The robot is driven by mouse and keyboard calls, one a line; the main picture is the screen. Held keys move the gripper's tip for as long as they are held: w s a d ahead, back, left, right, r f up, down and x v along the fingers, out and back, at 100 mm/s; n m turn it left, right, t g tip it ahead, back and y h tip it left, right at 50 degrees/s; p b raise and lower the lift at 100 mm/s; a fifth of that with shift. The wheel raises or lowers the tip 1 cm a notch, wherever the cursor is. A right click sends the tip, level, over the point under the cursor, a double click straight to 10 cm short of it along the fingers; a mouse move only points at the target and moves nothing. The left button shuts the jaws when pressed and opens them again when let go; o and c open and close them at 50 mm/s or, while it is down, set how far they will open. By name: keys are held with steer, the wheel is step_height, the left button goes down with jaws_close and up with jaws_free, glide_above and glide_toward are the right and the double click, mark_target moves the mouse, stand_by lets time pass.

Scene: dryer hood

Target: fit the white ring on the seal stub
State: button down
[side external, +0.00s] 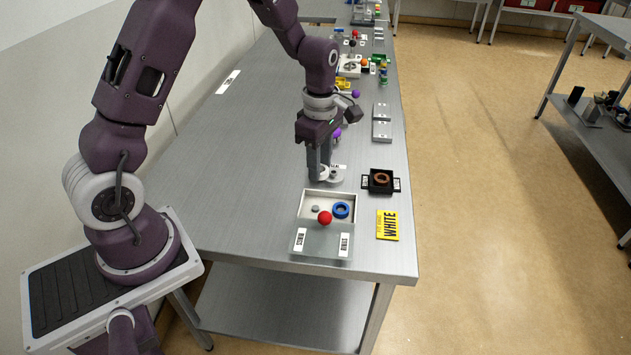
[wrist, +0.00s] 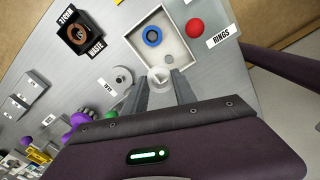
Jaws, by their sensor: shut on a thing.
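My gripper (side external: 320,176) points down over the bench beside the seal stub, its fingers closed on the white ring. In the wrist view the white ring (wrist: 160,75) sits between the fingertips (wrist: 160,84). The seal stub (wrist: 122,77) is a pale round base with a small post, to the left of the ring in the wrist view, and no ring shows around it. It also shows in the side view (side external: 335,174), just right of the fingertips and partly hidden by them. How high the ring is above the bench is hard to tell.
The rings tray (side external: 303,206) holds a blue ring (side external: 341,210) and a small grey piece (side external: 316,209). A clear lid with a red knob (side external: 325,218) lies in front. A black waste box (side external: 370,189) holds a brown ring. A yellow WHITE card (side external: 388,225) lies nearby.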

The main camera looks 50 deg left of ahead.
glide_above(334, 172)
step_height(334, 172, down, 3)
steer(key=shift+a+r, duration=0.1)
steer(key=shift+f, duration=1.85)
steer(key=shift+f, duration=0.25)
steer(key=shift+f, duration=0.25)
steer(key=shift+f, duration=0.5)
stand_by(0.4)
steer(key=c, duration=0.9)
jaws_free()
steer(key=o, duration=0.5)
steer(key=shift+c, duration=0.2)
